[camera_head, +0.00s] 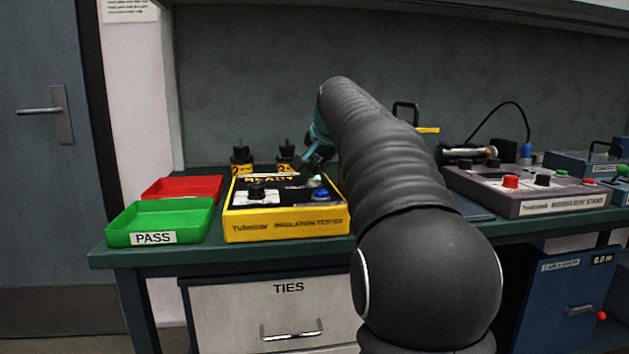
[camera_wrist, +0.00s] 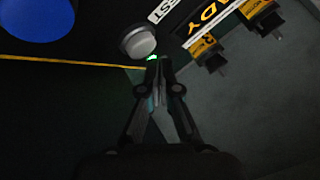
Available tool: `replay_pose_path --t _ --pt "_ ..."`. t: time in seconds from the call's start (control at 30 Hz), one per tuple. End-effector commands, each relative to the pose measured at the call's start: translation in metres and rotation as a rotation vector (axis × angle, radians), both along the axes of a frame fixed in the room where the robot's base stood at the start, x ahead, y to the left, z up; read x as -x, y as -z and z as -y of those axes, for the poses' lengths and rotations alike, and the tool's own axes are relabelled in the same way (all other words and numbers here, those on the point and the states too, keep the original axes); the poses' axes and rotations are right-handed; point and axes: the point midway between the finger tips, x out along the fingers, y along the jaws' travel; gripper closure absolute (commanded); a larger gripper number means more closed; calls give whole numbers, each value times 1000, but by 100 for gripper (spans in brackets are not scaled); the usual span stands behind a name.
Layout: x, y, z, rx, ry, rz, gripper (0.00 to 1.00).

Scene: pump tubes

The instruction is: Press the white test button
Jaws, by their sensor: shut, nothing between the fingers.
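The yellow and black insulation tester (camera_head: 285,228) stands on the bench, with "READY" showing on its top. In the wrist view, the round white test button (camera_wrist: 138,42) sits beside a white label ending in "ST". My gripper (camera_wrist: 159,60) is shut and empty. Its fingertips appear just below and right of the button in that view; I cannot tell whether they touch it. A small green glow shows at the tips. In the head view, my gripper (camera_head: 309,166) is over the tester's right back part, partly hidden by my arm.
A green PASS tray (camera_head: 155,237) and a red tray (camera_head: 207,187) stand left of the tester. Two black and yellow posts (camera_head: 241,160) stand behind it. A grey test stand (camera_head: 535,205) is at the right. My arm hides the bench's middle.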

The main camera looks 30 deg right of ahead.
Motion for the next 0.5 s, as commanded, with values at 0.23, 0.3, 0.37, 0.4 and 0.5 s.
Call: replay_pose_path --t 0.23,0.3,0.37,0.4,0.5 --pt "0 8 0 0 0 0 100" --pt "0 7 0 0 0 0 100" --pt "0 7 0 0 0 0 100" --pt "0 7 0 0 0 0 100" --pt "0 7 0 0 0 0 100"
